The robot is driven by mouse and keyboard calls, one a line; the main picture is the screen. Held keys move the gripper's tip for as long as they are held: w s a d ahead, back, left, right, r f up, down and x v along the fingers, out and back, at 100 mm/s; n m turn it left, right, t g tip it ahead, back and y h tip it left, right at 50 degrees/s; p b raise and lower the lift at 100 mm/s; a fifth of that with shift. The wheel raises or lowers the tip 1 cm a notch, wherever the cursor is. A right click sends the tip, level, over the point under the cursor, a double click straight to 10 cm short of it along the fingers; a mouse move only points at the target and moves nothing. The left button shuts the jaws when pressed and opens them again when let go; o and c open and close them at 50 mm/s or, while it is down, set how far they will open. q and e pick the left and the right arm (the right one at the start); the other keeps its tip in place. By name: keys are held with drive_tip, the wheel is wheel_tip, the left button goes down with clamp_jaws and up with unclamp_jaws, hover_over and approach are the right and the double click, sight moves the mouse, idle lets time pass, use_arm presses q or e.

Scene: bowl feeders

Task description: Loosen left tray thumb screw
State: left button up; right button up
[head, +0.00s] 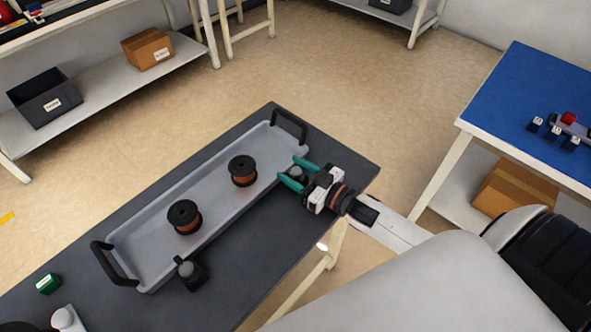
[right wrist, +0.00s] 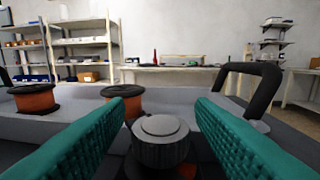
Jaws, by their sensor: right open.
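The long grey tray (head: 215,205) lies on a dark table, with black handles at both ends. One thumb screw with a grey knurled knob (right wrist: 161,140) stands at the tray's near side, toward its right end. My right gripper (head: 298,173) is open, with its teal fingers on either side of this knob. In the right wrist view the fingers (right wrist: 160,115) show gaps to the knob. A second thumb screw (head: 187,269) with a black mount stands at the tray's near side, toward its left end, with no gripper near it. My left gripper is not in view.
Two copper-coloured spools, one left (head: 184,217) and one right (head: 243,171), stand in the tray. A green block (head: 48,284) lies on the dark table (head: 245,270) at left. A blue-topped table (head: 530,90) stands at right. The near table surface is mostly clear.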

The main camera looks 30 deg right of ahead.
drive_tip(key=shift+c, duration=0.2)
drive_tip(key=c, duration=0.9)
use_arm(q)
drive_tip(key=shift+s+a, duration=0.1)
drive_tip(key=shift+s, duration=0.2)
